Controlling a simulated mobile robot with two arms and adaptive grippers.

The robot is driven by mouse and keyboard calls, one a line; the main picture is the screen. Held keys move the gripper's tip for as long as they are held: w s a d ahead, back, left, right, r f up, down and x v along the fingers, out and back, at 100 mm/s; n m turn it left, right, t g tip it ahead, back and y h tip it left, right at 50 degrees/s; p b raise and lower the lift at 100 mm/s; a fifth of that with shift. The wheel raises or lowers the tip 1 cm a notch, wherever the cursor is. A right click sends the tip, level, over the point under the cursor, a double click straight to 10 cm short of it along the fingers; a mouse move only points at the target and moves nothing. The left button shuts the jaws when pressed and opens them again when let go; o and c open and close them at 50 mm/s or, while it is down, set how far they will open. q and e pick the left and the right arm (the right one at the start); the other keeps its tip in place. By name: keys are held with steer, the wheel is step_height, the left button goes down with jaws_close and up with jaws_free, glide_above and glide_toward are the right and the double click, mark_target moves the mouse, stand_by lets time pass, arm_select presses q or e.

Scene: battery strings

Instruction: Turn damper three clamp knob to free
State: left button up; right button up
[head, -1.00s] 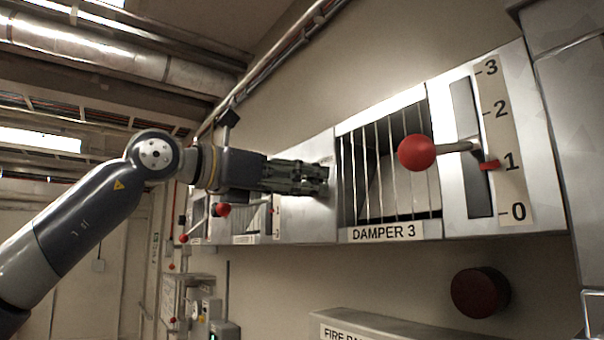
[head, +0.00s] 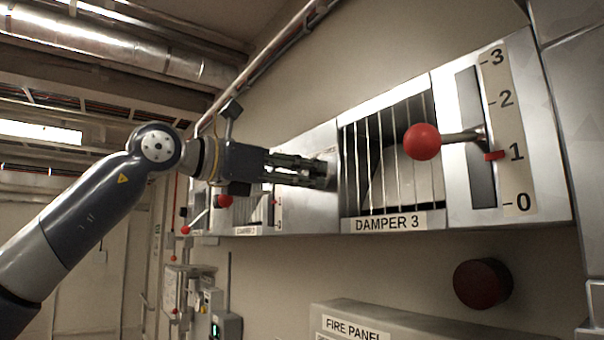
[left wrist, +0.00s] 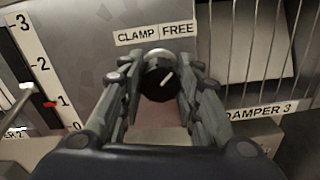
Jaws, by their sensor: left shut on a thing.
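The damper three clamp knob (left wrist: 158,78) is a dark round knob with a white pointer line, below the CLAMP and FREE labels (left wrist: 155,33). Its pointer line tilts up and to the right, toward the FREE side. My left gripper (left wrist: 160,76) is shut on the knob, one finger on each side. In the head view the left gripper (head: 328,172) reaches the metal panel left of the DAMPER 3 grille (head: 390,160), and its fingers hide the knob there. My right gripper is not in view.
Damper three's red ball lever (head: 422,141) sticks out right of the grille, near 1 on its scale (head: 509,130). A dark red round button (head: 482,284) and a fire panel box (head: 400,325) are below. Another damper's scale (left wrist: 45,75) is left in the wrist view.

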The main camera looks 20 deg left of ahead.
arm_select(q)
steer(key=o, duration=1)
steer(key=shift+o, duration=0.6)
steer(key=shift+s+a, duration=0.15)
steer(key=shift+s, duration=0.1)
steer(key=v, duration=1.1)
steer(key=shift+s, duration=0.15)
steer(key=shift+a, duration=0.2)
